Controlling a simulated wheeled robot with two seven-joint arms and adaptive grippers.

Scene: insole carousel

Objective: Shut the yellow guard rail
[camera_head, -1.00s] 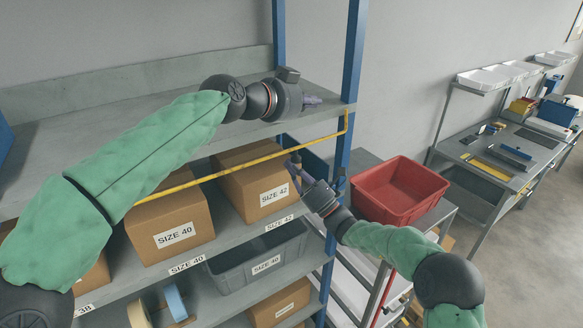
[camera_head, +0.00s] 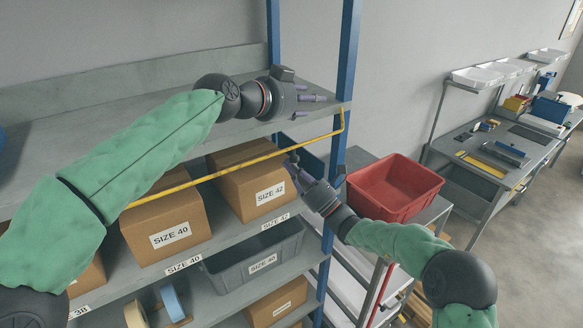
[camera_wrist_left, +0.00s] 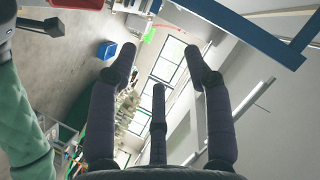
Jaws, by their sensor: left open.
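The yellow guard rail (camera_head: 232,167) runs slantwise across the front of the shelf, in front of the size boxes, from the lower left to a bent end at the right blue post. My right gripper (camera_head: 291,164) is just below the rail near its right part; fingertips and rail overlap in the picture, so I cannot tell whether they touch. Whether its fingers are apart is unclear. My left gripper (camera_head: 316,99) is over the top shelf's right end, above the rail, open and empty. In the left wrist view its fingers (camera_wrist_left: 160,75) are spread with nothing between them.
Brown boxes, SIZE 40 (camera_head: 165,228) and SIZE 42 (camera_head: 252,185), sit on the shelf behind the rail. A grey bin (camera_head: 255,258) is below. The blue post (camera_head: 346,70) stands close to both grippers. A red bin (camera_head: 394,187) is at right.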

